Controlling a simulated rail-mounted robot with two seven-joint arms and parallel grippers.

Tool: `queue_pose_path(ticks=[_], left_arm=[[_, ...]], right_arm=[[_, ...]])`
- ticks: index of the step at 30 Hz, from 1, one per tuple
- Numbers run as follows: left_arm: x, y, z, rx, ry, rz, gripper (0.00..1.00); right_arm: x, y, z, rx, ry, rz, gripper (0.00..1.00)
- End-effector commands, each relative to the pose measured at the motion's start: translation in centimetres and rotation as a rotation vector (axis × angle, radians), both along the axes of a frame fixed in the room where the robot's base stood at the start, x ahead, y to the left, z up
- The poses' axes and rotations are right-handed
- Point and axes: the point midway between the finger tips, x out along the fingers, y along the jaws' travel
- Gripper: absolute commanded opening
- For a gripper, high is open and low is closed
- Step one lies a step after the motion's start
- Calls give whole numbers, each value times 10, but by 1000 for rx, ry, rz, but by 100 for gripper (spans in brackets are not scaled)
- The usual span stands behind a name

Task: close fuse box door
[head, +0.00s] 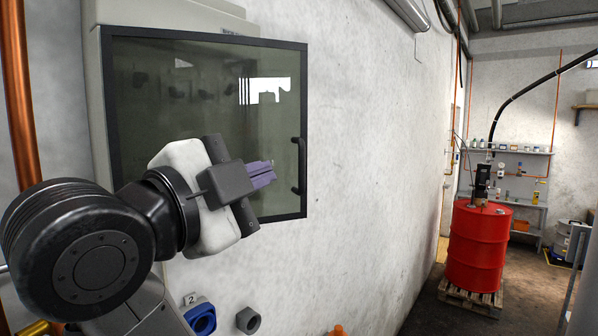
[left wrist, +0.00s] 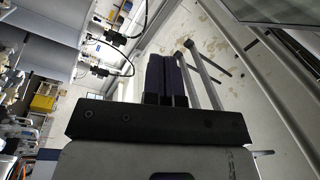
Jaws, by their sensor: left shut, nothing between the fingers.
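The fuse box (head: 170,12) is a pale cabinet on the left wall. Its door (head: 205,42) has a dark frame around a tinted glass pane, with a black bar handle (head: 300,166) at its right edge. The handle side reaches out past the cabinet's top right corner, so the door appears to stand ajar. My left gripper (head: 262,175) is shut and empty, in front of the lower right part of the glass, just left of the handle. Its purple fingers (left wrist: 166,80) lie together in the left wrist view. Whether they touch the glass is unclear. My right gripper is not visible.
A copper pipe (head: 20,95) runs up the wall at far left. Blue and grey sockets (head: 200,318) sit below the box. A red drum (head: 478,245) stands on a wooden pallet (head: 470,295) at right. The wall right of the door is mostly bare.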

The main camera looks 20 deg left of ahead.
Motion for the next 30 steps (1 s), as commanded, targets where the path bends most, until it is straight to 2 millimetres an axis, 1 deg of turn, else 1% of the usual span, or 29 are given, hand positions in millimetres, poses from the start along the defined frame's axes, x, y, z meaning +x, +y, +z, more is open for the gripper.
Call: queue_pose_path(ticks=[1,3,6,10,14,17,30], left_arm=[[1,1,-7,89,23,13,0],[1,2,-13,205,42,23,0],[1,2,-16,328,37,29,0],[2,2,-16,419,17,35,0],[9,1,-15,450,13,35,0],[21,-2,-14,453,12,33,0],[99,-17,-13,450,12,35,0]], right_arm=[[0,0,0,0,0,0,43],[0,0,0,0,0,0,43],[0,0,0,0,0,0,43],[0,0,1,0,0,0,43],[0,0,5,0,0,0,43],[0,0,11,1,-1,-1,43],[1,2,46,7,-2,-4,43]])
